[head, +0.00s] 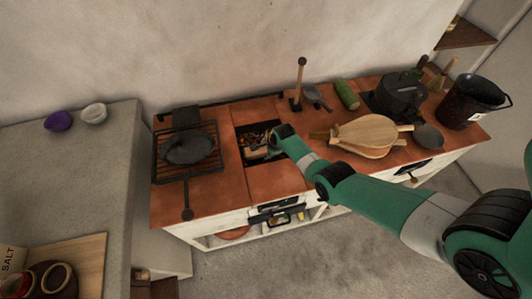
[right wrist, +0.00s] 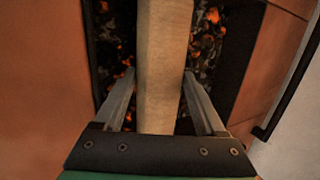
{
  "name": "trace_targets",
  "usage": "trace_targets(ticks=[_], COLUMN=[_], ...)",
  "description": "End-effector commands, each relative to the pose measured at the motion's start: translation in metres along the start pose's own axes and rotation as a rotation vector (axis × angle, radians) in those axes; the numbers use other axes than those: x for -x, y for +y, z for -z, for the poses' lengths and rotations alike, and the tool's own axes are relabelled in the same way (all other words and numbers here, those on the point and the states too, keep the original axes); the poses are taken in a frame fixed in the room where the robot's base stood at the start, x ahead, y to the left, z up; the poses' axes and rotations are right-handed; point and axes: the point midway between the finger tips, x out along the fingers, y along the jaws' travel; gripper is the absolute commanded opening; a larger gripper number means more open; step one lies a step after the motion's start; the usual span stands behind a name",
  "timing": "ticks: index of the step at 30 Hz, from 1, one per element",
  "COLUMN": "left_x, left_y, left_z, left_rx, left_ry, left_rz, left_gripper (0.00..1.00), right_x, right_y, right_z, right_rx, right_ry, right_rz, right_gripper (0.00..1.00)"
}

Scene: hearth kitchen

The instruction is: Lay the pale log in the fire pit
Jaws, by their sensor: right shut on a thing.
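The pale log (right wrist: 163,50) is between the two fingers of my right gripper (right wrist: 160,78), which is shut on it. In the right wrist view it lies lengthwise away from me, over the fire pit (right wrist: 112,40) with its glowing embers and dark lumps. In the head view the fire pit (head: 247,131) is a dark square opening in the terracotta hearth top, and a bit of the pale log (head: 256,154) shows near its front edge. My right arm hides part of the pit. Whether the log touches the embers I cannot tell. My left gripper is not in view.
Left of the pit is a grill rack with a dark pan (head: 190,149). To the right are the bellows (head: 368,134), a green cylinder (head: 347,94), a black pot (head: 400,95) and a black bucket (head: 471,101). A wooden-handled tool (head: 299,82) stands behind the pit.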

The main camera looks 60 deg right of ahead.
Motion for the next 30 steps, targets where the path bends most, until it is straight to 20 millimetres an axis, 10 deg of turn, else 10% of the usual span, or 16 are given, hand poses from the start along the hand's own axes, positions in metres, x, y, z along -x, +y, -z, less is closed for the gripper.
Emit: trace_targets(ticks=[7, 8, 12, 30], left_x=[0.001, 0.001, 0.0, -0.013], left_y=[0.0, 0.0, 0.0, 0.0], left_z=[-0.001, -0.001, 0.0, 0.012], left_rx=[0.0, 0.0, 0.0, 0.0], left_ry=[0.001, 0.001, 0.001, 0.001], left_rz=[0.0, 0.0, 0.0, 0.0], left_gripper=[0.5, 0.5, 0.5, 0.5], right_x=[-0.002, -0.002, -0.001, 0.014], right_y=[0.001, 0.001, 0.001, -0.002], right_z=[0.0, 0.0, 0.0, -0.001], right_rx=[0.0, 0.0, 0.0, -0.001], right_ry=[0.0, 0.0, 0.0, 0.0], right_rz=[0.0, -0.001, -0.002, -0.003], right_gripper=[0.0, 0.75, 1.0, 1.0])
